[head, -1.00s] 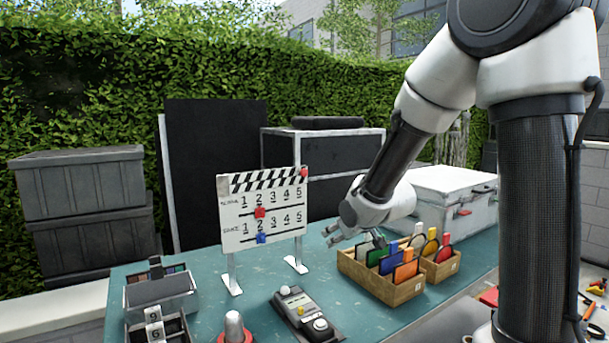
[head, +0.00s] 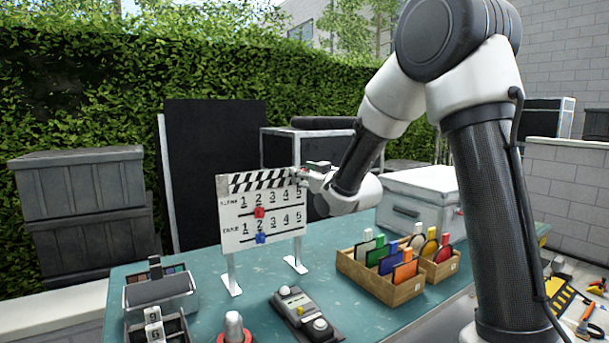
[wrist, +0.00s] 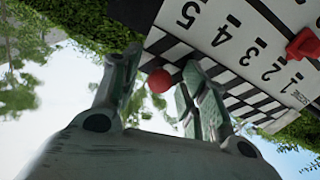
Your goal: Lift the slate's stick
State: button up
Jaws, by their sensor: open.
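The slate (head: 262,218) stands upright on two white legs on the teal table. Its black-and-white striped stick (head: 262,180) lies along the top edge, with no gap that I can make out. In the wrist view the striped stick (wrist: 240,98) runs down to the right, and a red knob (wrist: 159,80) sits at its near end. My gripper (head: 302,175) is at the stick's right end. In the wrist view my gripper (wrist: 160,88) is open, with the red knob between its fingers. I cannot tell whether a finger touches it. In the head view the gripper hides the knob.
Below my arm stands a wooden box (head: 375,283) of coloured cards. A control box with knobs (head: 306,314) lies in front of the slate. A white case (head: 418,200) is behind my arm. Red (head: 260,212) and blue (head: 261,238) sliders sit on the slate's face.

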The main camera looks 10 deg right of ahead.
jog(key=shift+w, duration=0.1)
grip_shut()
